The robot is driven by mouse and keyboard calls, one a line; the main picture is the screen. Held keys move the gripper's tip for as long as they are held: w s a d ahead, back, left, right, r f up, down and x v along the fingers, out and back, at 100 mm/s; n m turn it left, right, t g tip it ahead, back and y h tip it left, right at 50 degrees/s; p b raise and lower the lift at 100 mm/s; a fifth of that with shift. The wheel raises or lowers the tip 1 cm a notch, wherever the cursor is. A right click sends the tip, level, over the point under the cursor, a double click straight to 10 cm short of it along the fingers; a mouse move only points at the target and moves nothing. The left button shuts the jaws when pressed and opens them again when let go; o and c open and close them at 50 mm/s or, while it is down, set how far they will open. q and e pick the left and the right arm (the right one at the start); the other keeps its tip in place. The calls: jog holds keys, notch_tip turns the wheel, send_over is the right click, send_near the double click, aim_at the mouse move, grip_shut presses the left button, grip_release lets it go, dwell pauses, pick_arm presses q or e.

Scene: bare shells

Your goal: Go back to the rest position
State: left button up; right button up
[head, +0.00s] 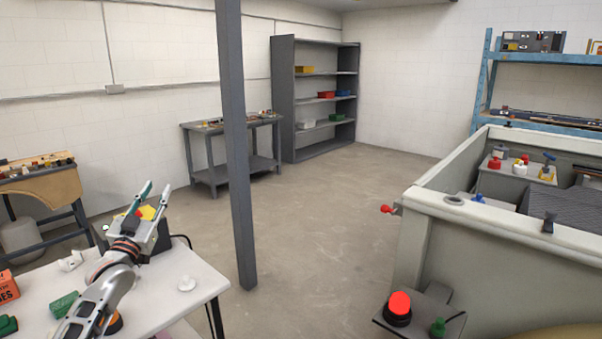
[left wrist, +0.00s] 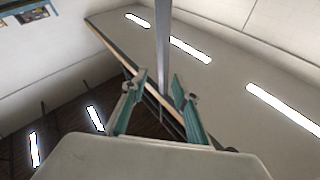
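My left gripper (head: 154,192) is raised over the white table (head: 190,262) at the lower left, with its green-tipped fingers pointing upward. The fingers are apart and nothing is between them. In the left wrist view the same gripper (left wrist: 160,92) shows open and empty against the ceiling and its light strips. My right gripper is in neither view.
On the white table are a green piece (head: 64,304), a white knob-like piece (head: 187,284) and an orange box (head: 8,288). A grey post (head: 240,160) stands just beyond it. A large grey machine (head: 500,240) fills the right. Open floor (head: 320,230) lies between.

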pick_arm(q)
jog(key=w+a+f+m+g+y, duration=0.1)
jog(key=w+a+f+g+y, duration=0.2)
jog(key=f, duration=0.6)
jog(key=s+d+f+m+g+h, duration=0.15)
jog(key=s+d+f, duration=0.35)
jog(key=f, duration=0.5)
jog(key=s+d+f+g+h, duration=0.1)
jog(key=s+d+f+g, duration=0.15)
jog(key=s+f, duration=0.65)
jog(key=s+d+f+g, duration=0.1)
jog(key=s+d+f, duration=0.3)
jog(key=s+f, duration=0.3)
jog(key=s+d+f+n+g+h, duration=0.1)
jog(key=s+d+f, duration=0.4)
jog(key=s, duration=1.1)
jog(key=s+d+f+g, duration=0.3)
jog(key=s+d+f, duration=0.2)
jog(key=s+f, duration=0.3)
jog(key=s, duration=0.4)
jog(key=shift+s+f+h, duration=0.25)
jog(key=shift+f+h, duration=0.05)
jog(key=shift+h, duration=0.05)
jog(key=shift+d+n, duration=0.1)
jog(key=shift+n, duration=0.15)
